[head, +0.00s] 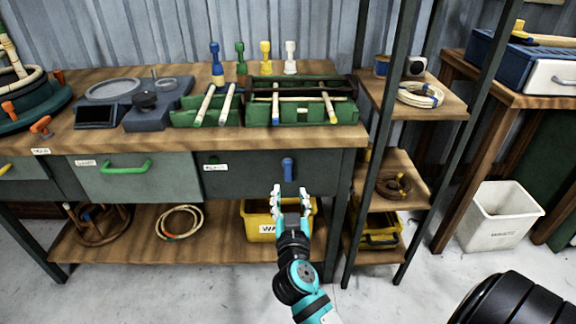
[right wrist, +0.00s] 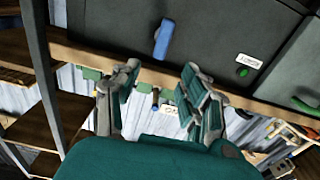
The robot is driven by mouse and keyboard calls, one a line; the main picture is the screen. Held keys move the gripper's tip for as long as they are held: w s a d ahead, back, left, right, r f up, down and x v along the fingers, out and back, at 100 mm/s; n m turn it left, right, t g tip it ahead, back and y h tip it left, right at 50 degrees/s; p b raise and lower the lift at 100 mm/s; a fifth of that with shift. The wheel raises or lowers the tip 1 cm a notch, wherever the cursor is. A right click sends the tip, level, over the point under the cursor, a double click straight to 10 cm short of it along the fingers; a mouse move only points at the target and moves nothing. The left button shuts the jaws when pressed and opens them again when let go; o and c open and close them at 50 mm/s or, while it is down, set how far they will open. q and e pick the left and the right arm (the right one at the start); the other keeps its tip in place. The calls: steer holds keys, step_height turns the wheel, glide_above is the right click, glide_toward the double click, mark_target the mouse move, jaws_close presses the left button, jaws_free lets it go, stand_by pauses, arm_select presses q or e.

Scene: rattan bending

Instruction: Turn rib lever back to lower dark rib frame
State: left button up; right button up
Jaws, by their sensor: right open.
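The blue rib lever (head: 288,168) hangs on the front of the dark cabinet (head: 240,181) below the bench top. In the right wrist view the lever (right wrist: 163,38) is a short blue bar, slightly tilted. My right gripper (head: 291,192) is open and empty, just in front of and below the lever, not visibly touching it. Its two fingers (right wrist: 160,72) are spread below the lever in the right wrist view. A dark frame (head: 343,89) lies over the green fixture (head: 258,116) on the bench, with pale rods across it. My left gripper is out of view.
A green button (right wrist: 243,72) and a label sit beside the lever. A drawer with a green handle (head: 125,167) is to the left. A yellow bin (head: 258,224) stands on the lower shelf behind my gripper. A shelf rack post (head: 377,130) stands at the right.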

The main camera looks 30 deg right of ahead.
mark_target(288, 169)
steer(key=x, duration=1.2)
steer(key=shift+w, duration=0.15)
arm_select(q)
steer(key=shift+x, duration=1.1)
arm_select(e)
jaws_close()
